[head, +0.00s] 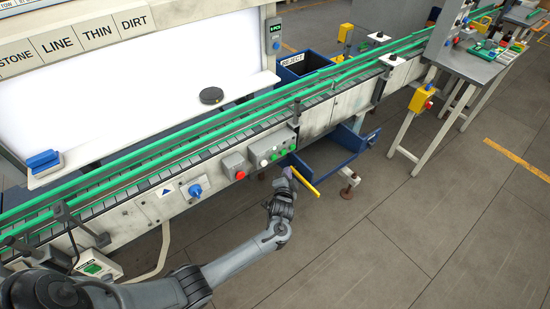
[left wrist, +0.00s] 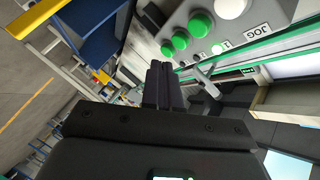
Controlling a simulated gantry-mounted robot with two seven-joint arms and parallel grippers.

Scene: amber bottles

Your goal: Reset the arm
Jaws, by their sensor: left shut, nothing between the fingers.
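My left arm comes in from the lower left in the head view, and its gripper (head: 287,174) is in front of the conveyor's front side, just below a button panel (head: 270,149). In the left wrist view the two dark fingers (left wrist: 163,84) are together with nothing between them. Green buttons (left wrist: 200,24) and a white button by a JOG label (left wrist: 232,7) show beyond the fingertips. The gripper looks apart from the buttons, but the exact gap is hard to tell. My right gripper is in neither view.
The conveyor with green rails (head: 180,142) runs diagonally across. A red button box (head: 236,166) and a blue switch (head: 196,190) sit left of the panel. A blue bin with a yellow edge (head: 305,182) is close to the gripper.

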